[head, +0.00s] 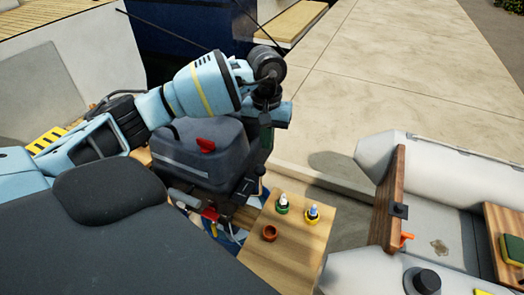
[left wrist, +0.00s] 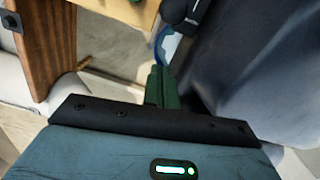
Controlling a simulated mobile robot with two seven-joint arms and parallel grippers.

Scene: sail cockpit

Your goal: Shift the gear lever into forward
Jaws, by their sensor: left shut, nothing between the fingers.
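The dark grey outboard motor (head: 200,150) stands at the centre of the head view and also fills the right of the left wrist view (left wrist: 260,75). A small lever with a dark round knob (head: 261,171) shows at its right side, probably the gear lever; its setting cannot be told. My left gripper (head: 264,148) reaches over the motor and points down just above that knob, partly hidden by my wrist. Its green fingers (left wrist: 160,78) are shut together with nothing between them. Whether they touch the lever cannot be told. My right gripper is out of view.
A grey inflatable boat (head: 375,270) lies at right.

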